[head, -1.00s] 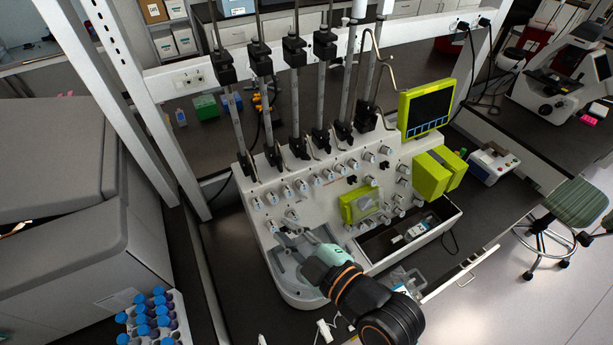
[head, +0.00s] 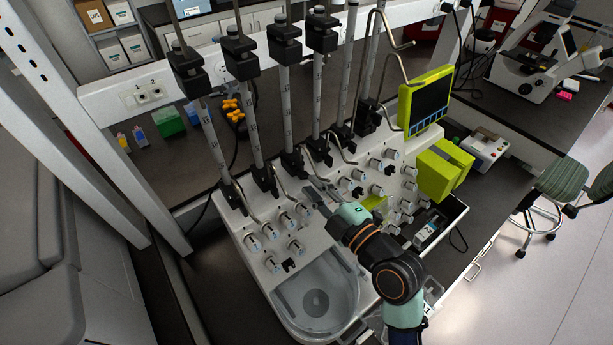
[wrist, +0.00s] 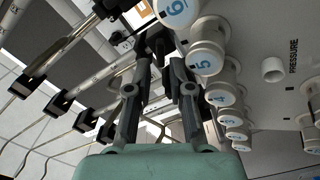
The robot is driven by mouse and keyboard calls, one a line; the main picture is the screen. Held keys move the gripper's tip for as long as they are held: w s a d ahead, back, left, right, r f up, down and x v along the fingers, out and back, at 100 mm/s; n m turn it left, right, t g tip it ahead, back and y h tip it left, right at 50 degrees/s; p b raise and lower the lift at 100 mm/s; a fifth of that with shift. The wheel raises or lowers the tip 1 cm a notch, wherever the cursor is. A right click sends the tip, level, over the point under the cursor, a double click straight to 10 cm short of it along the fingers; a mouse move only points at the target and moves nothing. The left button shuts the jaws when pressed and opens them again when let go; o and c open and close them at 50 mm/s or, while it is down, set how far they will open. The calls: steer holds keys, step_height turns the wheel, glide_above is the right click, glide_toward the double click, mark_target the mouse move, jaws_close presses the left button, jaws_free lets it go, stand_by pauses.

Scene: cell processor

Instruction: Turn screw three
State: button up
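Numbered screw knobs, white with blue marks, stand in rows on the white cell processor's panel. In the wrist view the knob marked 6 (wrist: 173,10) is at the top, the knob marked 5 (wrist: 204,62) is right of the fingers, and the knob marked 4 (wrist: 220,97) is below it. The row continues down with a smaller knob (wrist: 230,119), probably screw three; its number is hard to read. My gripper (wrist: 160,65) is open, with no knob between its fingers. In the head view it (head: 318,192) is over the upper knob row, covering part of it.
Upright poles with black clamps (head: 240,55) and bent metal hooks rise behind the knobs. A green-framed screen (head: 428,103) stands at the right. A clear round basin (head: 315,300) lies in front. An open drawer (head: 440,232) is beside my arm.

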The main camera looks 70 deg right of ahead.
mark_target(303, 175)
steer(key=shift+x, duration=1.4)
jaws_close()
steer(key=m+p, duration=0.1)
steer(key=m, duration=0.4)
steer(key=shift+d+r+m, duration=0.1)
steer(key=shift+r+m, duration=0.05)
steer(key=shift+m, duration=0.25)
steer(key=m+p, duration=0.1)
steer(key=m, duration=0.4)
steer(key=shift+m+p, duration=0.3)
steer(key=shift+m, duration=0.1)
steer(key=shift+d+m, duration=0.1)
steer(key=shift+m, duration=0.2)
